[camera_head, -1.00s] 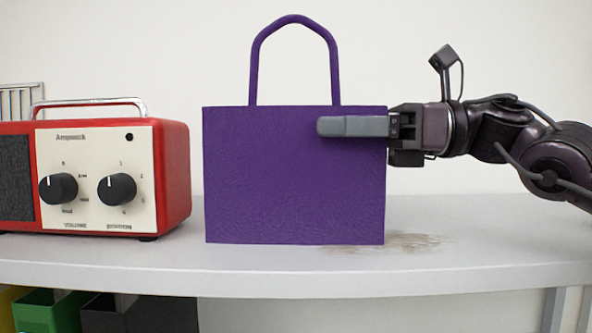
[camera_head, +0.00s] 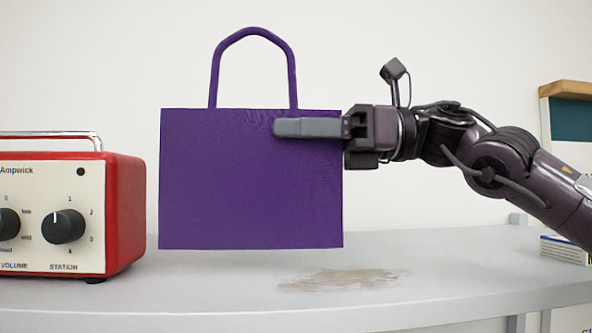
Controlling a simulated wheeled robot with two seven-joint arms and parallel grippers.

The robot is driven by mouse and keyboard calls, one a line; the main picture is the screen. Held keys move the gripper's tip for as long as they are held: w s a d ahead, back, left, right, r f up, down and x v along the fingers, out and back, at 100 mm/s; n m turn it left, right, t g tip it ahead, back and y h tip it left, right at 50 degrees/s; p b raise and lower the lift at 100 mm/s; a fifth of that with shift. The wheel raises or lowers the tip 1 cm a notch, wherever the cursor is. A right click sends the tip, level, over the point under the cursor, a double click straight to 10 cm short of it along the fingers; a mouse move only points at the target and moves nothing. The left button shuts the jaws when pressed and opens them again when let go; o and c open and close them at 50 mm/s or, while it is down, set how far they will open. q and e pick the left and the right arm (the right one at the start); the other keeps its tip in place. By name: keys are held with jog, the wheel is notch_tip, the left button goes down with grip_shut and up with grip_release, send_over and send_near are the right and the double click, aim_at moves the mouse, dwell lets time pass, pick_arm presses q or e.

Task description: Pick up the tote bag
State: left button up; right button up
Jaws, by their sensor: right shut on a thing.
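The purple tote bag (camera_head: 250,190) is upright in the middle of the view, with its looped handle standing above it. Its lower edge is above the shelf surface, with a gap of pale shelf below it. My right gripper (camera_head: 284,128) comes in from the right and is shut on the bag's upper right side. One grey finger lies across the front face; the other is hidden behind the bag. My left gripper is not in view.
A red radio (camera_head: 125,215) with black knobs stands on the pale shelf (camera_head: 200,295) at the left, close to the bag. A brownish stain (camera_head: 345,279) marks the shelf. A small box (camera_head: 562,249) lies at the far right, below my arm.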

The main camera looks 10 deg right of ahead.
aim_at(295, 76)
notch_tip(295, 76, up, 7)
jog(key=shift+s+a+f+b, duration=0.1)
jog(key=shift+a+b, duration=0.05)
jog(key=shift+b, duration=0.2)
notch_tip(295, 76, up, 6)
jog(key=shift+r+p, duration=0.1)
jog(key=shift+p, duration=0.55)
jog(key=shift+r, duration=0.6)
